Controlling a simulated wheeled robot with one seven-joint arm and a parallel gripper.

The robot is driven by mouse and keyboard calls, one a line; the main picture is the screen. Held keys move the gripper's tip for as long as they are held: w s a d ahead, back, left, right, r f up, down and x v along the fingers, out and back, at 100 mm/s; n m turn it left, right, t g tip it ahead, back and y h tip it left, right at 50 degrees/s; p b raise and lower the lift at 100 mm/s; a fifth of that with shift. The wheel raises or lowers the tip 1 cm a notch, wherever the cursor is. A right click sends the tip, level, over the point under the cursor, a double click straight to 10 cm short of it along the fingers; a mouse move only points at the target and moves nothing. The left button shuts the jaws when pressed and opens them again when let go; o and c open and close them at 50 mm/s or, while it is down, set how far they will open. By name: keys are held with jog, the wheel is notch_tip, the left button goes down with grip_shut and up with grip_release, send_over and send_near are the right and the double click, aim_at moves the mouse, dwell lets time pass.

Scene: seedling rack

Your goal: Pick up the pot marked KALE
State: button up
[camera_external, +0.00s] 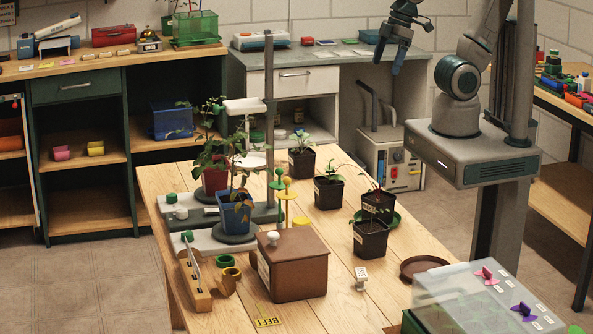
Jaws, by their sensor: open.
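Several black pots with seedlings stand on the wooden table: one at the back (301,165), one in the middle (328,193), one on a green saucer (378,203), and one in front of that (371,241). They carry small pale labels, too small to read, so I cannot tell which is marked KALE. A red pot (214,182) and a blue pot (235,217) with taller plants stand on the stands at the left. My gripper (389,60) is open and empty, high up beyond the table, fingers pointing down, well apart from every pot.
A brown box (292,267) with a white knob stands at the front. A yellow BEET card (267,321), a brown saucer (424,268) and a clear-lidded case (470,298) are near it. A post (269,110) rises at the left. The table is bare around the middle pots.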

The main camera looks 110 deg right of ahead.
jog(key=shift+c, duration=1.2)
jog(key=n+g+b, duration=0.4)
jog(key=n+b, duration=0.9)
jog(key=n, duration=0.5)
send_over(302, 151)
notch_tip(302, 151, down, 18)
notch_tip(302, 151, down, 13)
jog(key=shift+f, duration=0.15)
jog(key=c, duration=1.2)
